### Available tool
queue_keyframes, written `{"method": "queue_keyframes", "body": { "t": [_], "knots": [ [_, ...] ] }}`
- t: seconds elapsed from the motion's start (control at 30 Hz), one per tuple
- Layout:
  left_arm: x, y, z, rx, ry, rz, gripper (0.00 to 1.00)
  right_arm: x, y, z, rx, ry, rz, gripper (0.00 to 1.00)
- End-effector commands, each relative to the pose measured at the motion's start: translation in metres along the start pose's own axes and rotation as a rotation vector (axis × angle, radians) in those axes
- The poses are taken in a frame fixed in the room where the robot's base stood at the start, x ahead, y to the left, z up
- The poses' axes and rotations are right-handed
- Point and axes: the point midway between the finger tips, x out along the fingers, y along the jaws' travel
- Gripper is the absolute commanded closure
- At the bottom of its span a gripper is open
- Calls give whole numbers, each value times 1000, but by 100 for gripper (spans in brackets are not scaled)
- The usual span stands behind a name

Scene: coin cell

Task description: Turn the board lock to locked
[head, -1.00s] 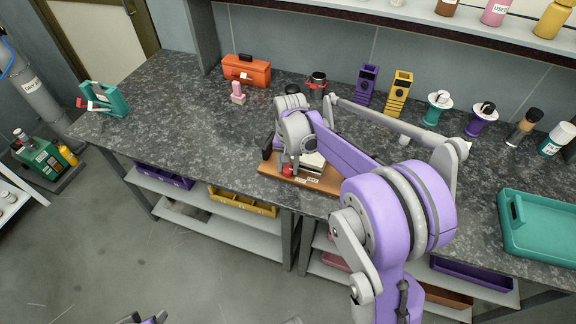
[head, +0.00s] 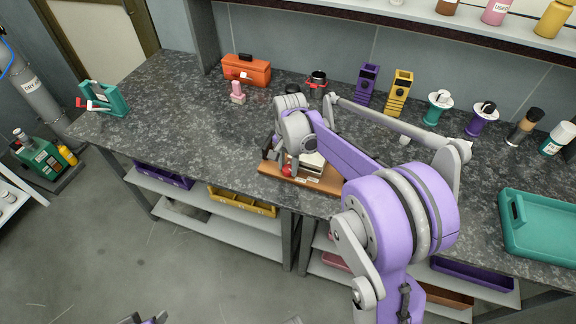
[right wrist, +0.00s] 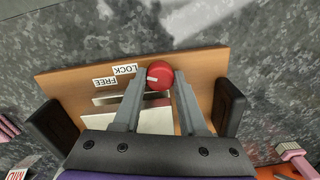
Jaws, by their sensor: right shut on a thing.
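The board (head: 262,180) is a brown wooden plate near the front edge of the bench. In the right wrist view the board (right wrist: 60,82) carries a round red knob (right wrist: 160,71) with a short white mark, beside the labels LOCK (right wrist: 125,69) and FREE (right wrist: 104,83). The white mark lies on the knob's left part, on the side of the labels. My right gripper (right wrist: 161,78) is shut on the red knob, one finger on each side. In the head view the knob (head: 287,171) shows below my right wrist.
An orange toolbox (head: 246,70), a pink item (head: 237,92) and a teal holder (head: 105,98) stand on the left of the bench. Purple (head: 366,84) and yellow (head: 399,92) holders stand at the back. A teal tray (head: 540,225) lies at the right.

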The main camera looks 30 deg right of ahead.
Motion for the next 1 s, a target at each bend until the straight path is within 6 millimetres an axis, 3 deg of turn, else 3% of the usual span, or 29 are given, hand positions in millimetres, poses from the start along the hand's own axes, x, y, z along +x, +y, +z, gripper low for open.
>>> {"method": "queue_keyframes", "body": {
  "t": [0.4, 1.0],
  "knots": [
    [2, 0, 1, 0, -1, 0, 50, 0, 0, 0, 235, 6, -1, 100],
    [2, 0, 1, 0, -1, 0, 50, 0, 0, 0, 284, 8, -1, 100]
  ]
}}
